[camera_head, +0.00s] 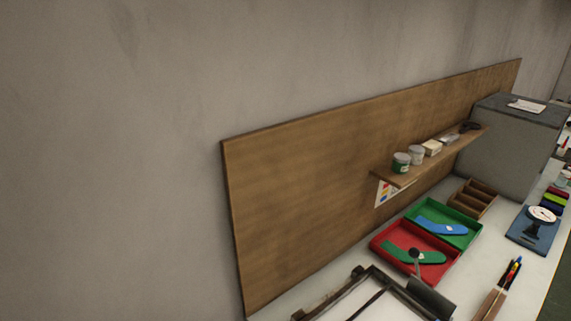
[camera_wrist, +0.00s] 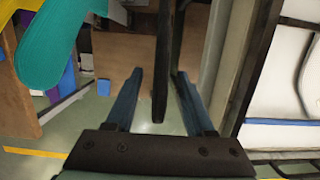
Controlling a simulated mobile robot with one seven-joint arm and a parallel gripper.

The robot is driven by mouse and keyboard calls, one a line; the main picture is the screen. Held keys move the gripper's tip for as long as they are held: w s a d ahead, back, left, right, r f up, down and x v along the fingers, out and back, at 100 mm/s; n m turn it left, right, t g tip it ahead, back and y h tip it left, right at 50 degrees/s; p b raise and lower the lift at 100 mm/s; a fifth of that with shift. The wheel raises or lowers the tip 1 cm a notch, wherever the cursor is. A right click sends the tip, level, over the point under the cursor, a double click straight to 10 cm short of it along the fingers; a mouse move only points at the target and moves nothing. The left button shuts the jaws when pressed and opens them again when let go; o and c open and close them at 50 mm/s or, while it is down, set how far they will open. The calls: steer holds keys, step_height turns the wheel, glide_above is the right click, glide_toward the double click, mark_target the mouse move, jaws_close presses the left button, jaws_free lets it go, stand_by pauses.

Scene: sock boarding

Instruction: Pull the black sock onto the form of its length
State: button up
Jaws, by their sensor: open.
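My gripper (camera_wrist: 159,75) is open in the wrist view, its two blue-grey fingers pointing away from the camera. A narrow dark upright piece (camera_wrist: 162,60) stands between the fingers, with a gap to each. It may be the black sock or a form seen edge-on; I cannot tell which. In the head view I cannot make out the black sock, the forms or my gripper.
In the head view a red tray (camera_head: 437,278) holds a green sock-shaped piece (camera_head: 400,254). A green tray (camera_head: 472,240) holds a blue one (camera_head: 440,229). A dark frame (camera_head: 318,307) is at the front, a dial scale (camera_head: 541,216) at right, a grey cabinet (camera_head: 515,150) behind.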

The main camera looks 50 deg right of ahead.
steer(key=b+v, duration=0.1)
steer(key=v, duration=1.2)
steer(key=shift+w, duration=0.1)
